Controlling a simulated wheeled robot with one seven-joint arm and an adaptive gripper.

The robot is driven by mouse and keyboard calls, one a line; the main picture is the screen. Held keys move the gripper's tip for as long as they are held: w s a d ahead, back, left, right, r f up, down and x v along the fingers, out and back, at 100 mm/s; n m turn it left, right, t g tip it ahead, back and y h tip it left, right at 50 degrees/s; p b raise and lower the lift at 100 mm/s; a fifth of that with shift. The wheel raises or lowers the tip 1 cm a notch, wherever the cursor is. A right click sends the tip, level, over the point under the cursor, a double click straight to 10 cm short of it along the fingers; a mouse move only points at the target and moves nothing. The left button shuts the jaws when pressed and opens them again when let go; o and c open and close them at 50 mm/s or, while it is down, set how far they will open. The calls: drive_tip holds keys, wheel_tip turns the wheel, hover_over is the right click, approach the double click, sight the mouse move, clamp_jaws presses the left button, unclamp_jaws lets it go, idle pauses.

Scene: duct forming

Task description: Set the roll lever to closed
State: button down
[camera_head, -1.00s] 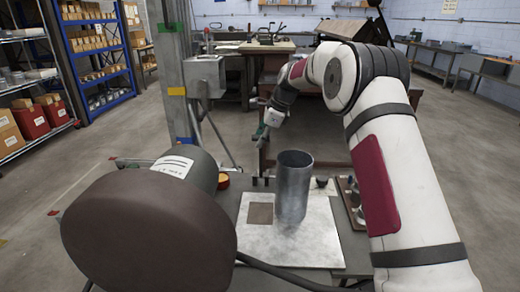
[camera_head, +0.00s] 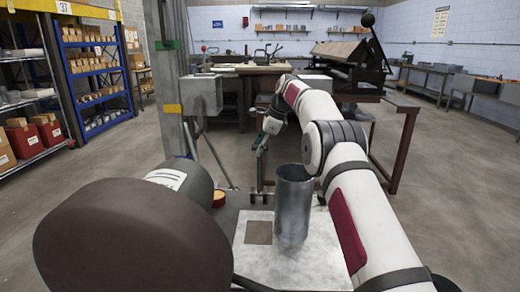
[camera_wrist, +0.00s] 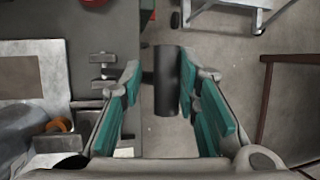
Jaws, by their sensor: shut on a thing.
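My gripper (camera_head: 261,145) is at the far edge of the near grey bench, beyond the upright metal cylinder (camera_head: 293,205). In the wrist view, a dark cylindrical grip (camera_wrist: 167,85), which looks like the roll lever's handle, lies between the teal-padded fingers (camera_wrist: 160,100). The fingers are shut on it. It sits just off the bench's edge, over the floor. In the head view the lever is too small to tell apart from the gripper, and its setting cannot be read.
A pale metal sheet (camera_head: 310,262) with a brown square (camera_head: 258,232) lies under the cylinder. A large brown-ended drum (camera_head: 135,240) fills the near left. A grey post (camera_head: 172,80) with a box stands behind. A red-legged bench (camera_head: 405,140) stands at right.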

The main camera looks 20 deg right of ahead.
drive_tip(key=shift+d+f, duration=0.1)
drive_tip(key=shift+f, duration=0.4)
drive_tip(key=c, duration=1.4)
unclamp_jaws()
drive_tip(key=shift+w, duration=0.1)
drive_tip(key=shift+c, duration=0.2)
drive_tip(key=shift+r, duration=0.2)
drive_tip(key=shift+r, duration=0.1)
drive_tip(key=shift+r, duration=0.25)
drive_tip(key=v, duration=0.6)
drive_tip(key=shift+s+d+r, duration=0.25)
drive_tip(key=shift+r, duration=0.05)
